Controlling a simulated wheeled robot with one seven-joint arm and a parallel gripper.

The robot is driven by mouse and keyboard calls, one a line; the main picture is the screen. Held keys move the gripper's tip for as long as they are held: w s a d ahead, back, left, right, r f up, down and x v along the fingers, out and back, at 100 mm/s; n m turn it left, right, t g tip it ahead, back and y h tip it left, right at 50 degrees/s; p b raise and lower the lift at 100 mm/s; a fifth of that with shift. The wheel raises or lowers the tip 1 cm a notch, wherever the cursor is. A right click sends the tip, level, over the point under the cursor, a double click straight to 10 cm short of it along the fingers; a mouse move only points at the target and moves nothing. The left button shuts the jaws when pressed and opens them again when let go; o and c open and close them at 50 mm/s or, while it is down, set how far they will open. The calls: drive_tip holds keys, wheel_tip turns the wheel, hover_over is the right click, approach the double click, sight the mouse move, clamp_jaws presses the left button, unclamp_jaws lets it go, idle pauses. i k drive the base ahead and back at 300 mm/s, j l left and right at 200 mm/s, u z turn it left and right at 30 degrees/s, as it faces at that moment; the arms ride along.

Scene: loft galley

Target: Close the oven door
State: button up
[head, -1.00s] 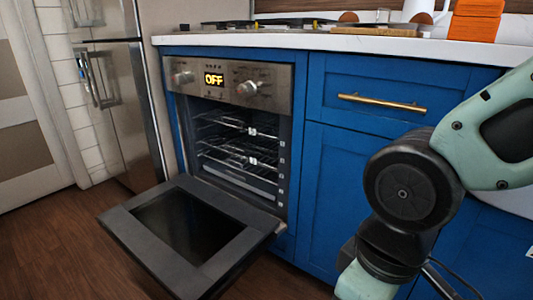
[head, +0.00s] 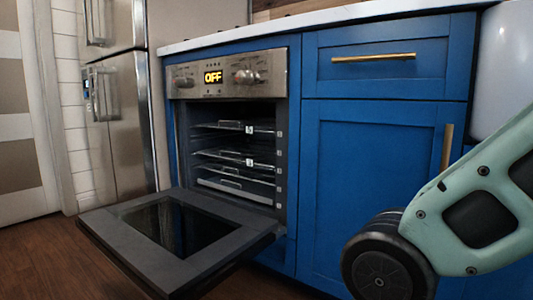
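The oven (head: 230,72) is set in the blue cabinets, with a steel control panel and a display reading OFF. Its oven door (head: 122,236) is hinged at the bottom and hangs fully open, about level, out over the floor. The dark cavity shows several wire racks (head: 232,155) inside. My arm shows at the lower right, in front of the blue cabinet and to the right of the open door, apart from it. My gripper is out of the picture.
A steel fridge (head: 120,110) stands to the left of the oven. A blue drawer (head: 388,55) and a cupboard door (head: 375,170) with brass handles are at the right. The wooden floor (head: 50,260) left of the oven door is clear. A white countertop (head: 330,18) runs above.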

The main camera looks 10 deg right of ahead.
sight(155, 271)
drive_tip(key=i+j+u, duration=0.15)
drive_tip(key=u, duration=0.35)
drive_tip(key=i+j+u, duration=0.2)
drive_tip(key=u, duration=0.25)
drive_tip(key=i+j+u, duration=0.2)
drive_tip(key=u, duration=0.3)
